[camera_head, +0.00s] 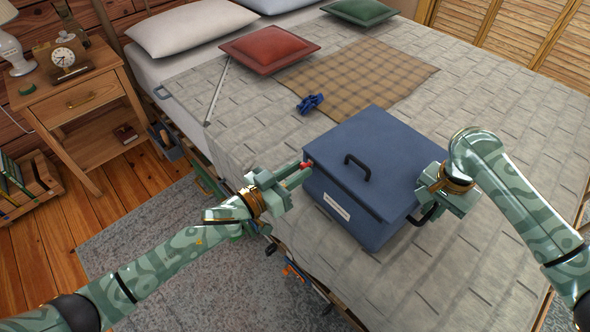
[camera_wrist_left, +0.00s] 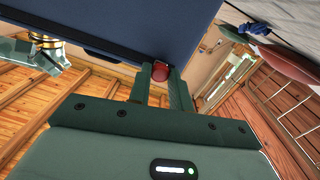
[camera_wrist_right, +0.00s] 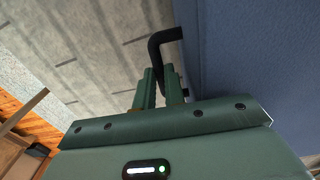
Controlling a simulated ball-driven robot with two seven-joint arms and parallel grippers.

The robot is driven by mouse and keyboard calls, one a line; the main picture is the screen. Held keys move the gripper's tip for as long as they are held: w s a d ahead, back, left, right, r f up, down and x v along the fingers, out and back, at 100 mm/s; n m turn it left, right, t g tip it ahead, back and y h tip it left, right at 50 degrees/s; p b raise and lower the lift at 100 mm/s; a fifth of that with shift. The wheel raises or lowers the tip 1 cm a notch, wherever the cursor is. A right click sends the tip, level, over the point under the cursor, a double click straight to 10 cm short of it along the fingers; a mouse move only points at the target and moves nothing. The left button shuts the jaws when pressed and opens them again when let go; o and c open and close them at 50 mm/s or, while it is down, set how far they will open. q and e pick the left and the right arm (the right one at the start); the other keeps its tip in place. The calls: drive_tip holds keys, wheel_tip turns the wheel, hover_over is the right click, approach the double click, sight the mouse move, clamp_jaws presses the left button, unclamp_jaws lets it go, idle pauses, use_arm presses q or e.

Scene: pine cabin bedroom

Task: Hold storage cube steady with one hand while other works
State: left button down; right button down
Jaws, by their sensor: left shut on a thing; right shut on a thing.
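The blue storage cube (camera_head: 365,190) stands on the bed, its lid on, with a black handle on top and a pale label on its front. My right gripper (camera_wrist_right: 160,88) is shut on the cube's black side handle (camera_wrist_right: 156,42); the handle also shows at the cube's right side in the head view (camera_head: 424,216). My left gripper (camera_head: 298,172) is at the cube's left corner, shut on a small red rounded thing (camera_wrist_left: 160,72). That red thing is close against the cube; I cannot tell whether it is fixed to it.
A crumpled blue thing (camera_head: 310,103) lies on the bed behind the cube, near a checked blanket (camera_head: 375,75). A red cushion (camera_head: 270,48) and a green cushion (camera_head: 360,11) lie farther back. A wooden nightstand (camera_head: 78,97) stands left. The quilt right of the cube is clear.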

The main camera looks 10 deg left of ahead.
use_arm(q)
drive_tip(key=s+d, duration=0.8)
drive_tip(key=d, duration=0.1)
drive_tip(key=s+d, duration=0.4)
drive_tip(key=d, duration=0.1)
drive_tip(key=shift+s+d, duration=0.15)
drive_tip(key=shift+d, duration=0.1)
drive_tip(key=c, duration=1.3)
unclamp_jaws()
drive_tip(key=shift+o, duration=0.2)
drive_tip(key=v, duration=1.2)
use_arm(e)
drive_tip(key=c, duration=1.4)
unclamp_jaws()
drive_tip(key=shift+r, duration=0.1)
